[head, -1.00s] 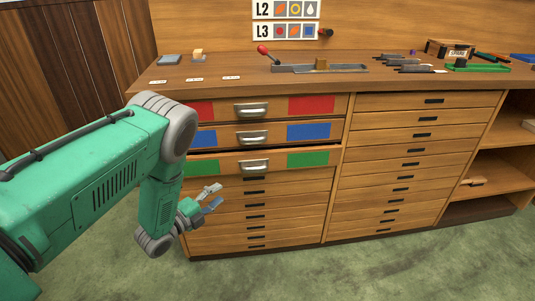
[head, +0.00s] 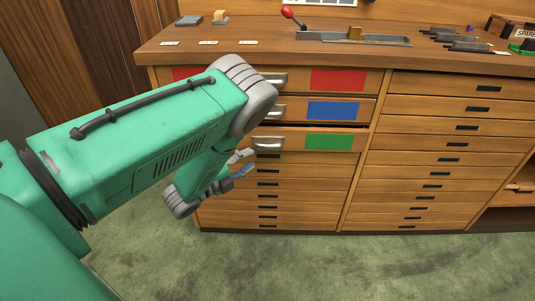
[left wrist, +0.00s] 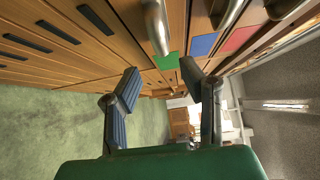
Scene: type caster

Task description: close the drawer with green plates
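The drawer with green plates (head: 328,142) is the third from the top and stands out a little, with a dark gap above its front. Its silver handle (head: 268,143) shows beside my left forearm; its left plate is hidden by my arm. My left gripper (head: 243,164) is just below and left of this handle in the head view. In the left wrist view my left gripper (left wrist: 160,85) has its two fingers spread with nothing between them, and a green plate (left wrist: 167,61) and a silver handle (left wrist: 157,27) lie beyond the fingertips. My right gripper is not in view.
Above are the drawer with blue plates (head: 333,111) and the drawer with red plates (head: 337,80), which look shut. The counter (head: 300,56) holds a red-knobbed lever (head: 288,13) and tools. Plain drawers (head: 437,145) stand to the right. The green floor (head: 370,260) in front is clear.

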